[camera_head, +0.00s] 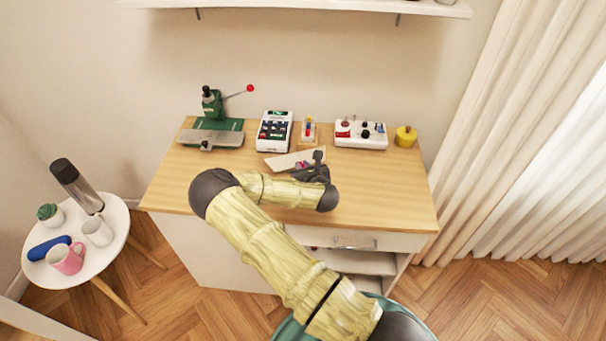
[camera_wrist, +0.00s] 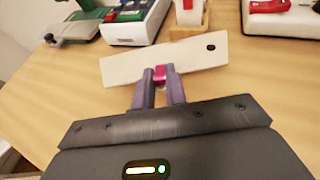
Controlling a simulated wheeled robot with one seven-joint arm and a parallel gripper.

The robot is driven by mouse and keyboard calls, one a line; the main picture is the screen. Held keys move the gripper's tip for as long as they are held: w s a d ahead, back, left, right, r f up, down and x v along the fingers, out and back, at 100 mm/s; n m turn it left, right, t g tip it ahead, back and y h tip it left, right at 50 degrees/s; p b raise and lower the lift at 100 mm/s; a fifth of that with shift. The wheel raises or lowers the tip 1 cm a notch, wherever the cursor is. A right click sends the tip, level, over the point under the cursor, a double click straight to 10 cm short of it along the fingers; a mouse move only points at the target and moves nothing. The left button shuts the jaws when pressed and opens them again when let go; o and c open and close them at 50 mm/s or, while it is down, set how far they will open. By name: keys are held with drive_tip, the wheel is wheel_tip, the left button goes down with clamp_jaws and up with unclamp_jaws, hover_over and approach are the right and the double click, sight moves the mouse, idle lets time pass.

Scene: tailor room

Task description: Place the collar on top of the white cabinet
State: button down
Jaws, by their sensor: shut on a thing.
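The collar (camera_head: 283,161) is a flat off-white strip over the middle of the wooden top of the white cabinet (camera_head: 390,190). In the wrist view the collar (camera_wrist: 205,54) lies crosswise at my fingertips, with a small dark spot near its right end. My gripper (camera_head: 303,165) is shut on the collar's near edge; in the wrist view my gripper (camera_wrist: 160,75) has a small pink piece between its purple fingers. I cannot tell whether the collar touches the top or is just above it. My arm hides part of the cabinet front.
Along the back of the top stand a green press (camera_head: 215,128), a white keypad device (camera_head: 274,132), a small wooden holder (camera_head: 309,132), a white control box (camera_head: 361,134) and a yellow pot (camera_head: 405,137). The top's front left and right are clear. A round side table (camera_head: 85,268) holds cups.

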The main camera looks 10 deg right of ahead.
drive_tip(key=shift+f, duration=1.9)
drive_tip(key=shift+f, duration=0.1)
drive_tip(key=c, duration=1.4)
unclamp_jaws()
drive_tip(key=shift+c, duration=0.2)
drive_tip(key=shift+r, duration=0.2)
drive_tip(key=shift+s+d, duration=0.1)
drive_tip(key=shift+s, duration=0.2)
drive_tip(key=b+v, duration=0.1)
drive_tip(key=v, duration=1)
drive_tip(key=shift+s+r, duration=0.1)
drive_tip(key=shift+s, duration=0.1)
